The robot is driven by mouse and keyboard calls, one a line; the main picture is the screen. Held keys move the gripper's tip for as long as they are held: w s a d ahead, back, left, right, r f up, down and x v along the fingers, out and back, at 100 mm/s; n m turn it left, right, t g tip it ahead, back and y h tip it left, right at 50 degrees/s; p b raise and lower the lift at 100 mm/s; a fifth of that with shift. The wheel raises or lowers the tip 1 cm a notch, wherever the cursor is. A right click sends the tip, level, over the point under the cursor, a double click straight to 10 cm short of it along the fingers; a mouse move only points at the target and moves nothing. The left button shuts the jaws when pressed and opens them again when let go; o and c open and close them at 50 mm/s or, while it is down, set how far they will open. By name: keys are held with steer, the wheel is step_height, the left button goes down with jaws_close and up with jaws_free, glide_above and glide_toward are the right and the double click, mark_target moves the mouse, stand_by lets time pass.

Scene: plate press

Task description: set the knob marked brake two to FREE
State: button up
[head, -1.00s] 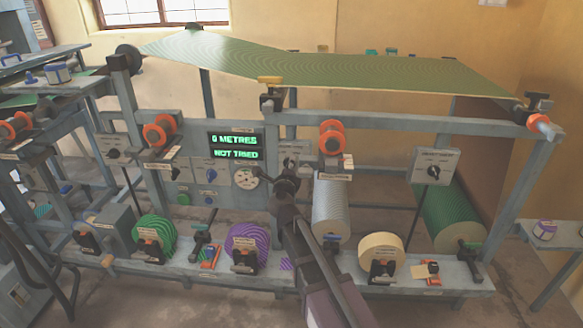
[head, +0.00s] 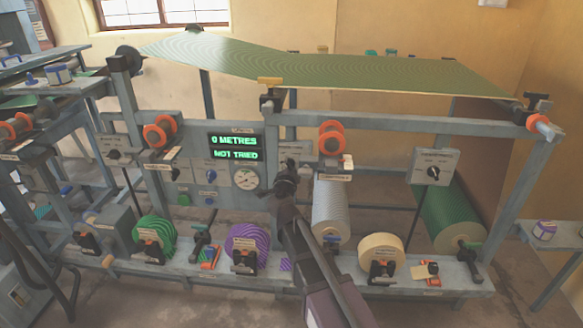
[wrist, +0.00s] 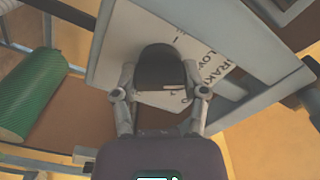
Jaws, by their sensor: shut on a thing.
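My gripper (head: 286,178) is at the grey-white knob plate (head: 294,151) in the middle of the press frame. In the wrist view my gripper (wrist: 160,88) has its two fingers shut on a dark, rounded knob (wrist: 160,62). The plate (wrist: 120,45) behind it carries large lettering that begins "BRAK" and "LOW"; the rest, including any number, is hidden or cut off. The knob's pointer setting cannot be read. In the head view my gripper hides the knob and part of the plate.
Another plate with a dark knob (head: 433,173) stands at right, and one (head: 115,154) at left. A display (head: 236,147) reads "0 METRES" and "NOT TRIED". A dial gauge (head: 246,177) is close left of my gripper. Rolls, including a purple one (head: 240,238), line the lower beam.

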steer(key=n, duration=0.5)
steer(key=shift+a+n, duration=0.2)
steer(key=shift+n, duration=0.2)
steer(key=n, duration=0.5)
steer(key=shift+n, duration=0.4)
steer(key=shift+s+d, duration=0.1)
steer(key=o, duration=1.2)
steer(key=shift+c, duration=0.2)
steer(key=s, duration=1.1)
steer(key=shift+s+a, duration=0.2)
steer(key=shift+s, duration=0.2)
